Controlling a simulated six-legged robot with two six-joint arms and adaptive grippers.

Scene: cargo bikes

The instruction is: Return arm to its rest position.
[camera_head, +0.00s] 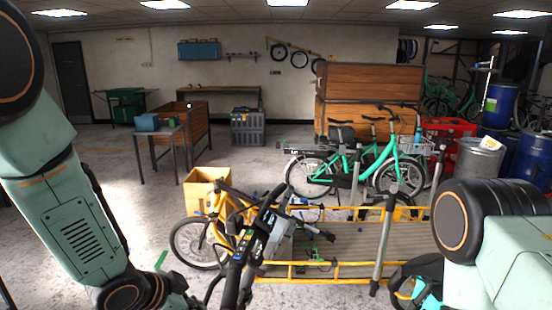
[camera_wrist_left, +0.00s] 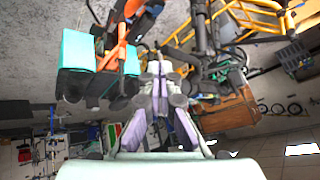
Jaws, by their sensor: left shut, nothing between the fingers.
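My left arm (camera_head: 75,220) comes in from the left in the head view, bent down toward the bottom edge. Its wrist end is partly cut off there, close to the left of the yellow cargo bike's black handlebar (camera_head: 265,208). In the left wrist view my left gripper (camera_wrist_left: 160,72) is shut, with its fingertips together and nothing held. My right arm (camera_head: 510,250) shows at the lower right of the head view. I do not see its gripper.
The yellow cargo bike's long bed (camera_head: 370,245) fills the middle front. A green bike (camera_head: 365,165) stands behind it. A cardboard box (camera_head: 205,187) is behind the front wheel. Blue barrels (camera_head: 535,160) stand at the right. Floor at the left (camera_head: 140,190) is clear.

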